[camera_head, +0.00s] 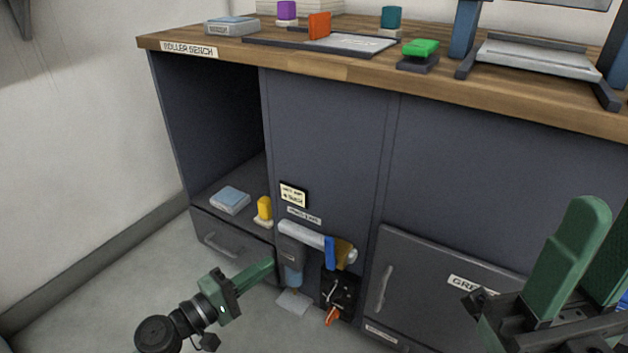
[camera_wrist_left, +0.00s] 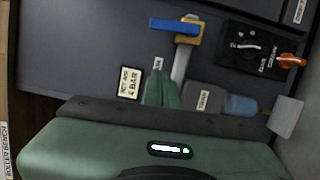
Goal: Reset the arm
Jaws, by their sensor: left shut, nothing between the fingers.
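My left gripper (camera_head: 267,265) has green fingers and comes in from the lower left, in front of the bench's lower front. It is shut and empty. In the left wrist view its closed fingers (camera_wrist_left: 161,78) lie over a light grey bar and partly hide it. My right gripper (camera_head: 590,235) is at the right edge, near the camera. Its two green fingers stand apart, one partly cut off by the frame.
The roller bench (camera_head: 330,68) has a wooden top with several small items. Below are an open shelf (camera_head: 240,175), a pipe with a blue lever (camera_head: 330,251), a cup-like filter (camera_head: 292,275), a black panel with an orange handle (camera_head: 333,316) and a grey door (camera_head: 430,300). Floor at lower left is clear.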

